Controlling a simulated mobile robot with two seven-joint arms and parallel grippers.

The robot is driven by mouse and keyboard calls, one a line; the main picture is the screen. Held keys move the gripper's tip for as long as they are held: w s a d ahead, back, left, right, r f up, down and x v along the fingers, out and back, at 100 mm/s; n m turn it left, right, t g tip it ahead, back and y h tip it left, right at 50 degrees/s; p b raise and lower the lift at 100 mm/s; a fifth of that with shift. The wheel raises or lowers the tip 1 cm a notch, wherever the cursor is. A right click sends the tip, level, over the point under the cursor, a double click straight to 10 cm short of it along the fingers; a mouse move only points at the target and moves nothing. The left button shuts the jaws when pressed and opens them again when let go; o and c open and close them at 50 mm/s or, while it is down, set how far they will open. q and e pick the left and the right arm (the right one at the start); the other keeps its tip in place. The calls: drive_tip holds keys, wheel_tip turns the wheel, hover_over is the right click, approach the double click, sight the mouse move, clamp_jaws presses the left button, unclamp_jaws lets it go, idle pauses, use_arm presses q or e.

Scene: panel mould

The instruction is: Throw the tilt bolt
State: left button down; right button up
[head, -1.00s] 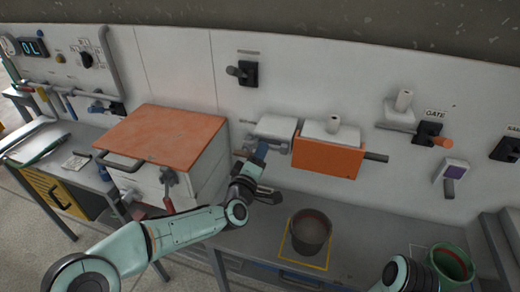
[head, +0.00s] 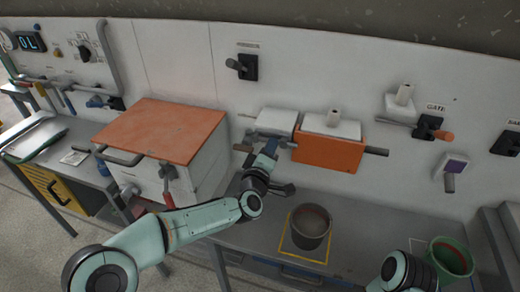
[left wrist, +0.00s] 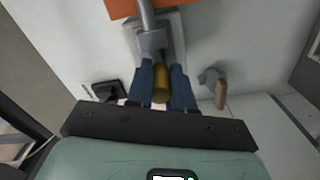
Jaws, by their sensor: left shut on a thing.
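The bolt shows in the left wrist view as a grey rod (left wrist: 147,14) and block (left wrist: 152,42) on a pale plate, with a brass-coloured knob (left wrist: 161,84) below. My left gripper (head: 268,149) is shut on this knob, its blue fingers on either side in the left wrist view (left wrist: 164,84). In the head view the gripper is at the front of a white housing (head: 277,121), left of an orange box (head: 327,152); it hides the knob there. Part of my right arm (head: 403,270) shows at bottom right; its gripper is not seen.
A grey pot (head: 311,226) stands on a yellow-outlined square below the panel. A green bucket (head: 450,262) is at lower right. A large white cabinet with an orange top (head: 160,129) stands left of my gripper. A gate lever (head: 432,128) is farther right.

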use_arm(q)
drive_tip(key=shift+s+d, duration=0.25)
drive_tip(key=shift+d, duration=0.4)
drive_tip(key=shift+s+d, duration=0.2)
drive_tip(key=shift+d, duration=0.4)
drive_tip(key=c, duration=1)
unclamp_jaws()
drive_tip(key=shift+d, duration=0.15)
drive_tip(key=shift+s+a, duration=0.1)
drive_tip(key=shift+a, duration=0.1)
drive_tip(key=b+v, duration=0.3)
drive_tip(key=v, duration=1)
